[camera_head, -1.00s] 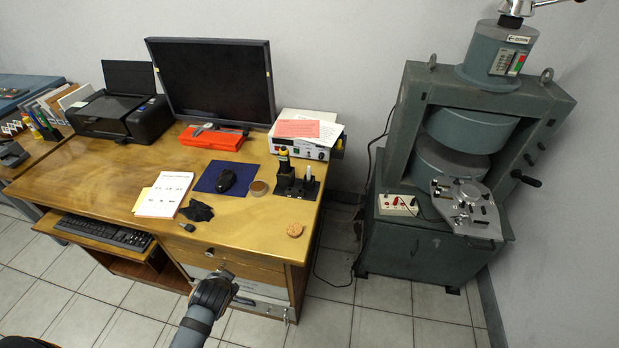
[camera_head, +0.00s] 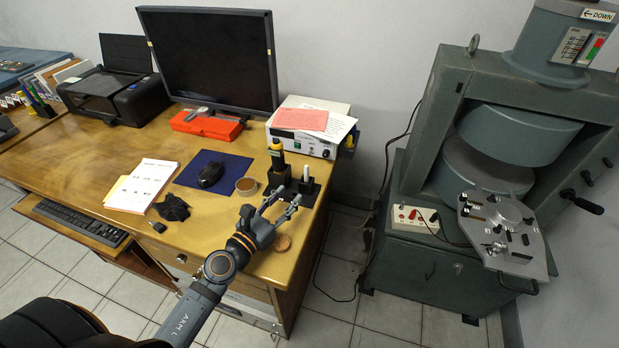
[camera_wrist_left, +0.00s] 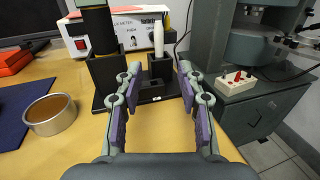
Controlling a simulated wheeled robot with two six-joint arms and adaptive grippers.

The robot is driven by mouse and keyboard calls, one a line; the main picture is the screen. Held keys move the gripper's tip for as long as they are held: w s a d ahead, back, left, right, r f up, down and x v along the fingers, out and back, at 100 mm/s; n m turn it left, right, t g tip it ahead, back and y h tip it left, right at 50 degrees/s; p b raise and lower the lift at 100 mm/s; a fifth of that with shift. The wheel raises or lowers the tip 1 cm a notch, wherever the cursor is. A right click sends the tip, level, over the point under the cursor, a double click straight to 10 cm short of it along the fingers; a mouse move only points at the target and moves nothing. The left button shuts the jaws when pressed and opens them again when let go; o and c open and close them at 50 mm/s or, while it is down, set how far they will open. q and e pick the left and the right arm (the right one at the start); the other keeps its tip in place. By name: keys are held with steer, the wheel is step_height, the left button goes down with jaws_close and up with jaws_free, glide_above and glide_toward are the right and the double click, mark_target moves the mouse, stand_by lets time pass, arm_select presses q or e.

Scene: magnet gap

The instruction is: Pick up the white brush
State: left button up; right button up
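A slim white object, which I take for the white brush (camera_head: 306,173), stands upright in a black holder (camera_head: 293,188) at the right end of the desk. In the left wrist view the white brush (camera_wrist_left: 158,38) rises from the right part of the holder (camera_wrist_left: 110,103), beyond my fingers. My left gripper (camera_head: 281,204) is open and empty just in front of the holder. In the left wrist view its two fingers (camera_wrist_left: 158,84) are spread, with the brush lined up between them but farther away. My right gripper is not in view.
A yellow-and-black tool (camera_head: 277,156) stands in the holder left of the brush. A round tin (camera_head: 246,186) and a mouse (camera_head: 210,174) lie further left. A white meter box (camera_head: 308,139) with papers is behind. A cork-coloured disc (camera_head: 283,243) lies near the desk's front edge.

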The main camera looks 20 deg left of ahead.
mark_target(305, 177)
arm_select(q)
steer(key=x, duration=0.3)
steer(key=shift+w+d+r+p, duration=0.1)
steer(key=shift+w+p, duration=0.2)
steer(key=shift+w+d, duration=0.15)
steer(key=shift+w, duration=0.4)
steer(key=x, duration=0.1)
steer(key=p+x, duration=0.1)
steer(key=shift+w+d+r, duration=0.1)
steer(key=shift+w+r, duration=0.2)
steer(key=shift+w, duration=0.1)
steer(key=shift+x, duration=1.1)
steer(key=shift+f, duration=0.2)
steer(key=shift+c, duration=0.2)
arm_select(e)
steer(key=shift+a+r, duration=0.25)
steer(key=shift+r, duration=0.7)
arm_select(q)
jaws_close()
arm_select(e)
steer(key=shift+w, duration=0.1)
